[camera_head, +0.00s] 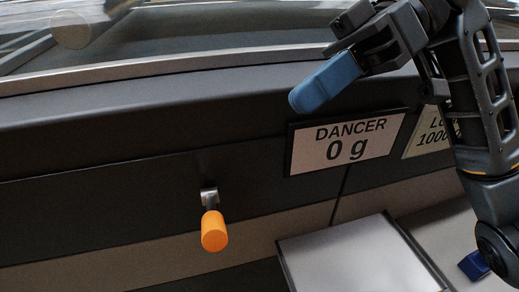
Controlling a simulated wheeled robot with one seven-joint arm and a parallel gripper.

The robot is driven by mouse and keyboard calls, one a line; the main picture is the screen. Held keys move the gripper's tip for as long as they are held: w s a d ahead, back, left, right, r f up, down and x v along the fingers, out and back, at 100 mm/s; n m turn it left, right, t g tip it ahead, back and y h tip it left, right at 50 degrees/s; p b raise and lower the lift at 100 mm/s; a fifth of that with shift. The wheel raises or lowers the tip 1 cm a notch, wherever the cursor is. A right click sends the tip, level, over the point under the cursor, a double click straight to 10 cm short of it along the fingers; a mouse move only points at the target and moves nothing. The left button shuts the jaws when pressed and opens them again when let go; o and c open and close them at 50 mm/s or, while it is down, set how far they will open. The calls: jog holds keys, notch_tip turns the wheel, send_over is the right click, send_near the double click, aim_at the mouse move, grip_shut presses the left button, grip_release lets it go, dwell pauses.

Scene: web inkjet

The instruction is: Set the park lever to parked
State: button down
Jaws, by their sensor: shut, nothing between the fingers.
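A lever with an orange cylindrical knob (214,232) sticks out from the dark front panel, left of centre and low in the head view. Its short metal stem (209,197) joins the panel just above the knob, and the knob points down and outward. No label for its positions can be read. My gripper (296,101), with blue fingers, is up and to the right of the lever, well apart from it. The fingers are shut with nothing between them and point down and left.
A sign reading "DANCER 0 g" (345,143) is on the panel below my gripper. A second sign (430,136) is partly hidden by my arm. A pale, flat-topped box (350,258) stands at the lower right. A small blue object (473,266) lies farther right.

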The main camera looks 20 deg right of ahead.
jog(key=p, duration=0.2)
send_near(212, 212)
jog(key=a+r, duration=0.2)
jog(key=a, duration=0.2)
jog(key=shift+s+a+f, duration=0.45)
jog(key=shift+s+f, duration=0.25)
jog(key=shift+f, duration=0.15)
jog(key=shift+s+a+f, duration=0.45)
jog(key=shift+s+f, duration=0.25)
jog(key=shift+f, duration=0.15)
jog(key=shift+f, duration=0.15)
